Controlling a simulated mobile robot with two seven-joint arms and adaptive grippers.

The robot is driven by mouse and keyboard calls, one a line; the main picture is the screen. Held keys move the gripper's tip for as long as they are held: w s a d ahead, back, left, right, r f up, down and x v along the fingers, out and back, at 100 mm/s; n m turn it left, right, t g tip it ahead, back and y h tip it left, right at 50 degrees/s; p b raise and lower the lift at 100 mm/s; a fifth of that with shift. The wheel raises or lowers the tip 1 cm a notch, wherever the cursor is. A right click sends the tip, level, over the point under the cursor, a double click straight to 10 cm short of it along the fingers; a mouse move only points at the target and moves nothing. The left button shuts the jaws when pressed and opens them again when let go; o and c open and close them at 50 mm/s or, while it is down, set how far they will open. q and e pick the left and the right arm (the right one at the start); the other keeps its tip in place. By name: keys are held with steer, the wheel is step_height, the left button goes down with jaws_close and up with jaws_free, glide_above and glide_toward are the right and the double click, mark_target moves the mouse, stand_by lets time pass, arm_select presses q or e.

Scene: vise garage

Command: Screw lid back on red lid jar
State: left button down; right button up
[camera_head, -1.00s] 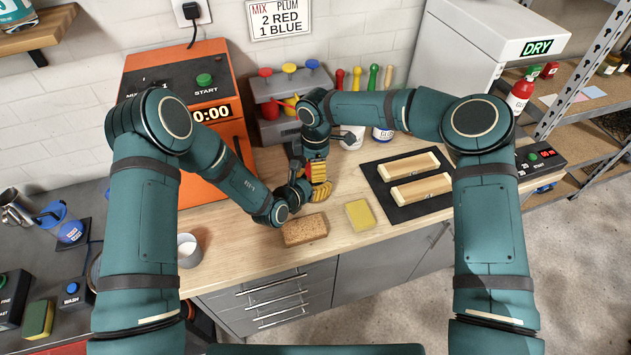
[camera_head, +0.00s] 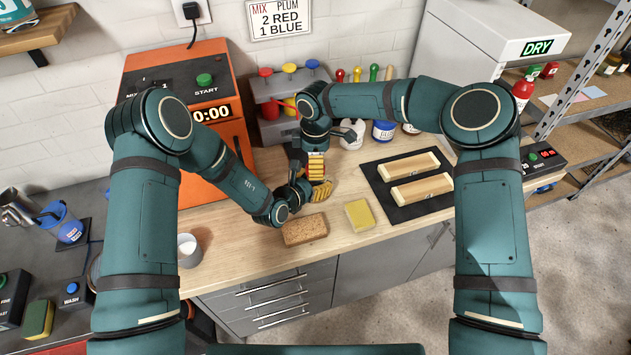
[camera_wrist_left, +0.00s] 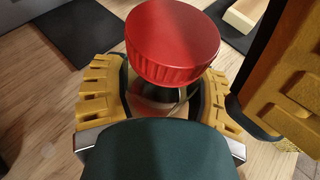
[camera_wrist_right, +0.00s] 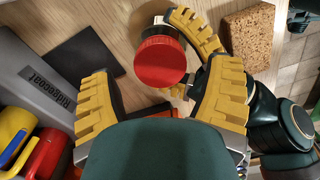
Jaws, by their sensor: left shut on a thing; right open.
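The jar's red lid (camera_wrist_left: 172,42) shows large in the left wrist view, over the top of the clear jar (camera_wrist_left: 168,103). I cannot tell how tightly it sits. My left gripper (camera_wrist_left: 160,100) is shut on the jar body. In the head view it is low over the bench (camera_head: 318,190). The lid also shows in the right wrist view (camera_wrist_right: 160,60). My right gripper (camera_wrist_right: 160,100) is open, with the lid beyond and between its fingers. In the head view it is just above the left one (camera_head: 315,165), and the jar is mostly hidden there.
A dark mat (camera_head: 407,211) with wooden pieces is to the right. An orange mixing machine (camera_head: 185,130) and a grey paint dispenser (camera_head: 282,88) stand behind.

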step_height(320, 180, up, 3)
steer(key=shift+f, duration=0.15)
steer(key=o, duration=0.4)
steer(key=shift+c, duration=0.2)
step_height(320, 180, up, 12)
stand_by(0.3)
steer(key=shift+d, duration=0.1)
arm_select(q)
jaws_free()
steer(key=v, duration=1.2)
